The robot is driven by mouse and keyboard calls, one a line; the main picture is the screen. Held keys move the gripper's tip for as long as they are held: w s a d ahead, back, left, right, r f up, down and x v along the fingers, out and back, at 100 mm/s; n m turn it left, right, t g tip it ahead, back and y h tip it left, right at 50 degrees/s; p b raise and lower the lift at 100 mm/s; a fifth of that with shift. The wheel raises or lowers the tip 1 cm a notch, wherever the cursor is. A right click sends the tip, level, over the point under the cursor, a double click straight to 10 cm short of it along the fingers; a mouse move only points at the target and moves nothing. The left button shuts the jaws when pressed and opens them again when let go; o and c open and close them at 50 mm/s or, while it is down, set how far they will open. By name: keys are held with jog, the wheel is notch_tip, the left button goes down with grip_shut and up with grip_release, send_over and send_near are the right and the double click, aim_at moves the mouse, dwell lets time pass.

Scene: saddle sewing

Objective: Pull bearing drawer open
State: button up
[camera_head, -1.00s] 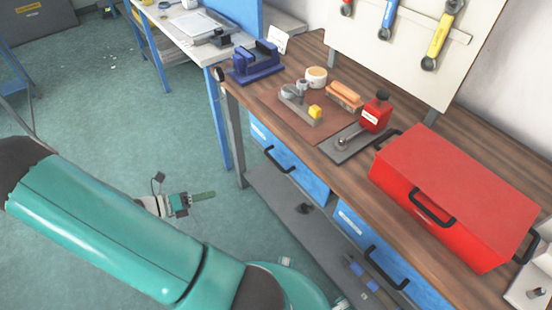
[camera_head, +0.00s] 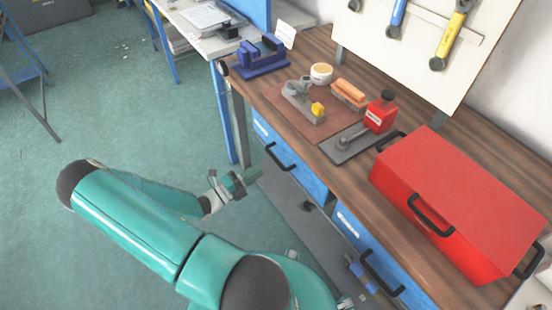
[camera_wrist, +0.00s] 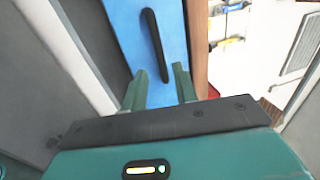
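Two blue drawers with black bar handles sit under the workbench top; their labels are too small to read. The left drawer (camera_head: 305,181) looks shut, with its handle (camera_head: 280,158) standing out from the front. The right drawer (camera_head: 349,228) also looks shut, with its own handle (camera_head: 382,273). My gripper (camera_head: 247,180) is in front of and slightly below the left drawer's handle, apart from it. In the wrist view, my gripper (camera_wrist: 162,80) is open and empty. A black handle (camera_wrist: 154,46) on a blue front (camera_wrist: 121,25) shows beyond the gap between the fingertips.
The wooden bench top (camera_head: 330,185) carries a blue vise (camera_head: 262,60), a red bottle (camera_head: 380,113) and a red toolbox (camera_head: 460,190). A grey lower shelf (camera_head: 290,205) and bench leg (camera_head: 238,120) are close to my gripper. Open floor (camera_head: 110,110) lies to the left.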

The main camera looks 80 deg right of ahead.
aim_at(275, 158)
jog(key=x, duration=0.8)
jog(key=shift+s+d, duration=0.1)
jog(key=shift+d, duration=0.05)
jog(key=shift+c, duration=0.4)
grip_shut()
